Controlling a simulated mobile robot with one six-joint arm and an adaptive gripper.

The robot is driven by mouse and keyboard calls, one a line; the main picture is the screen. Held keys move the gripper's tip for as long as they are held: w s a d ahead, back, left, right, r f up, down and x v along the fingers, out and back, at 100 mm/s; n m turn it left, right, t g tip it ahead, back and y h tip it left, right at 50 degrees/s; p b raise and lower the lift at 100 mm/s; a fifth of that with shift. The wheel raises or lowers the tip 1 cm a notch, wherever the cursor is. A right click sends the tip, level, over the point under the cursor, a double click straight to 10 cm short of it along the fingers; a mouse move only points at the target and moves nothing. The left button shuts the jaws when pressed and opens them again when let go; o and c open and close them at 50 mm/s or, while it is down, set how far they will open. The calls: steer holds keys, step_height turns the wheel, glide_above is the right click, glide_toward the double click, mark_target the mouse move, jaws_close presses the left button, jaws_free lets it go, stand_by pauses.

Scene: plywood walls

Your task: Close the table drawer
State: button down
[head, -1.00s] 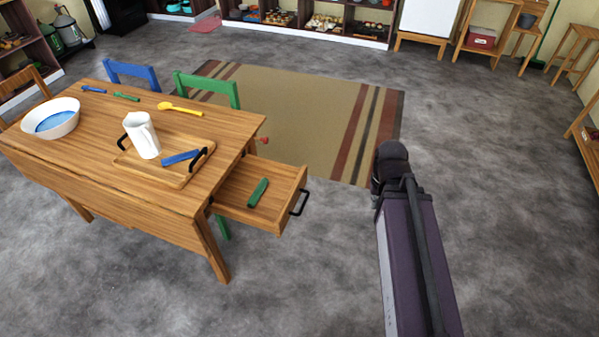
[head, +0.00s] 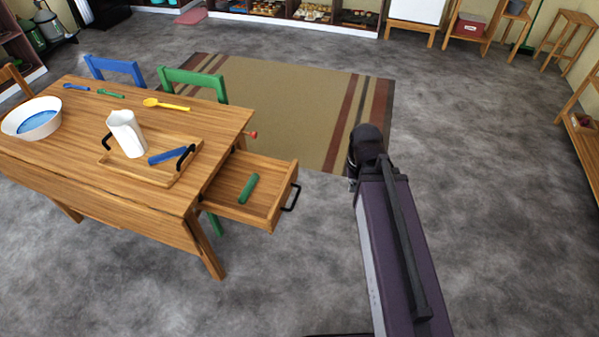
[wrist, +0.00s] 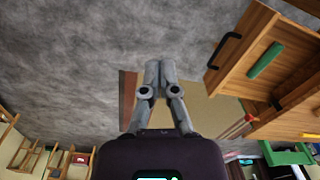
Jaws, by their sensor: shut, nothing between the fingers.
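The table drawer (head: 266,213) is pulled out from the right end of the wooden table (head: 70,134). It has a black handle (head: 291,197) on its front and a green object (head: 249,188) inside. The drawer also shows at the upper right of the wrist view (wrist: 246,82), with its handle (wrist: 223,50). My gripper (wrist: 158,64) is shut and empty, with its fingers together, apart from the drawer. In the head view my arm stands to the right of the drawer, and the fingers are hidden there.
On the table are a white bowl (head: 12,123), a white pitcher (head: 128,137), a tray (head: 160,176) and a yellow spoon (head: 166,104). Blue (head: 116,70) and green (head: 193,82) chairs stand behind it. A striped rug (head: 290,110) lies beyond. Grey floor is clear around the drawer's front.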

steer(key=w+a+f+m+t+y+b, duration=0.1)
steer(key=w+a+f+m+y+b, duration=0.1)
steer(key=w+f+m+y+b, duration=0.2)
steer(key=w+a+f+m+t+y+b, duration=0.2)
steer(key=w+f+m+y+b, duration=0.2)
steer(key=w+f+m+b, duration=0.6)
steer(key=shift+w+a+f+m+b, duration=0.2)
steer(key=shift+w+a+m+b, duration=0.2)
steer(key=shift+w+m+b, duration=2.75)
steer(key=shift+w+f+m+p, duration=0.1)
steer(key=shift+w+m+p, duration=0.2)
steer(key=shift+m, duration=0.35)
steer(key=b, duration=0.7)
glide_toward(293, 174)
steer(key=x, duration=0.3)
steer(key=d+f+x, duration=0.1)
steer(key=x, duration=0.1)
steer(key=shift+a+f, duration=0.15)
steer(key=shift+a, duration=0.05)
steer(key=shift+w+a, duration=0.3)
steer(key=shift+a, duration=0.45)
